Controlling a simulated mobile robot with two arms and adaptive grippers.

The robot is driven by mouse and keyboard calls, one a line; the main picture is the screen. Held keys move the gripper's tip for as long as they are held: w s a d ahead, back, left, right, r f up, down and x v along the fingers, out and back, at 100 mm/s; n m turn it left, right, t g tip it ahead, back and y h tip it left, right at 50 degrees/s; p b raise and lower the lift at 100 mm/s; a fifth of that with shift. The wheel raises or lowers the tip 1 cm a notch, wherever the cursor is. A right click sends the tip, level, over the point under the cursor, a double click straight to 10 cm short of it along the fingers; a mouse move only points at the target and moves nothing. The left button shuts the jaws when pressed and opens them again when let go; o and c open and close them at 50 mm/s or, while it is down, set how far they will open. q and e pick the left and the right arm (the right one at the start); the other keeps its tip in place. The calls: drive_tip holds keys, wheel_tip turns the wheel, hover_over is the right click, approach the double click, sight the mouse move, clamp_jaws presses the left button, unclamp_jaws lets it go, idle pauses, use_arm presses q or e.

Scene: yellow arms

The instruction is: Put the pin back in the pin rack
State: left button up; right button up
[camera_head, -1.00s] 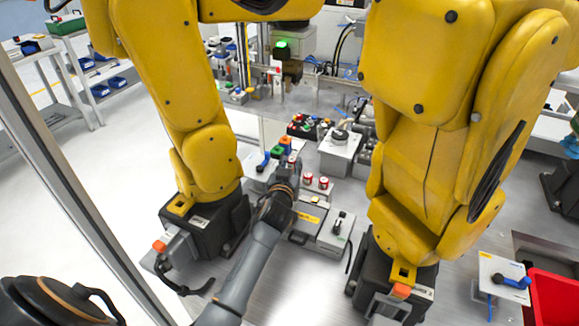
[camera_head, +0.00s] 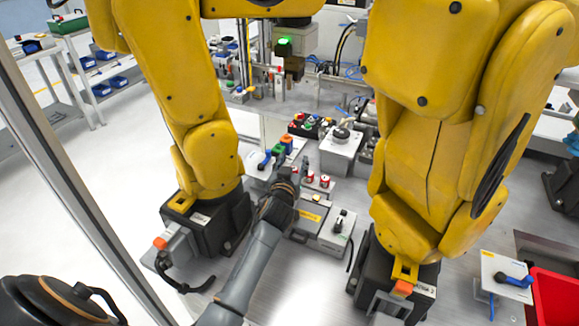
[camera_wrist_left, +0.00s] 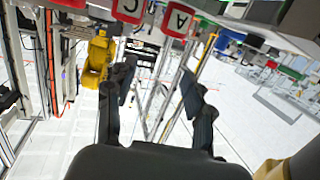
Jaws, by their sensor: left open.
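Red-and-white pins stand on a small rack at the middle of the head view, one pin (camera_head: 310,176) and another pin (camera_head: 325,181) beside it. In the left wrist view a red pin marked A (camera_wrist_left: 178,20) and a red pin marked C (camera_wrist_left: 128,10) show at the top edge. My left gripper (camera_head: 298,170) reaches in from the lower left, just left of these pins. In the wrist view its two fingers (camera_wrist_left: 160,92) are spread with nothing between them. The wrist and fingers partly hide the rack. My right gripper is not seen.
Two big yellow robot arms (camera_head: 205,130) (camera_head: 420,170) stand on either side of the rack. Green, orange and blue parts (camera_head: 280,148) lie just behind it. A grey box with a black switch (camera_head: 338,228) is in front. A red bin (camera_head: 555,298) is at lower right.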

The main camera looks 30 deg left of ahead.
use_arm(q)
drive_tip(key=shift+g, duration=0.5)
drive_tip(key=f, duration=0.1)
drive_tip(key=s+f, duration=0.1)
drive_tip(key=f, duration=0.1)
drive_tip(key=d+f, duration=0.1)
drive_tip(key=shift+s+f, duration=0.15)
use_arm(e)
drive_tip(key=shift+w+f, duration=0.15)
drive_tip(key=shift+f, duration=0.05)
use_arm(q)
drive_tip(key=shift+s+r, duration=0.2)
drive_tip(key=shift+s, duration=0.05)
drive_tip(key=shift+t, duration=0.3)
drive_tip(key=s+r, duration=0.1)
drive_tip(key=s+d+r, duration=0.1)
drive_tip(key=s, duration=0.1)
drive_tip(key=s+r, duration=0.1)
drive_tip(key=shift+s+d+r, duration=0.15)
drive_tip(key=shift+s+d, duration=0.1)
drive_tip(key=shift+s, duration=0.05)
drive_tip(key=shift+s+r, duration=0.6)
drive_tip(key=shift+r, duration=0.15)
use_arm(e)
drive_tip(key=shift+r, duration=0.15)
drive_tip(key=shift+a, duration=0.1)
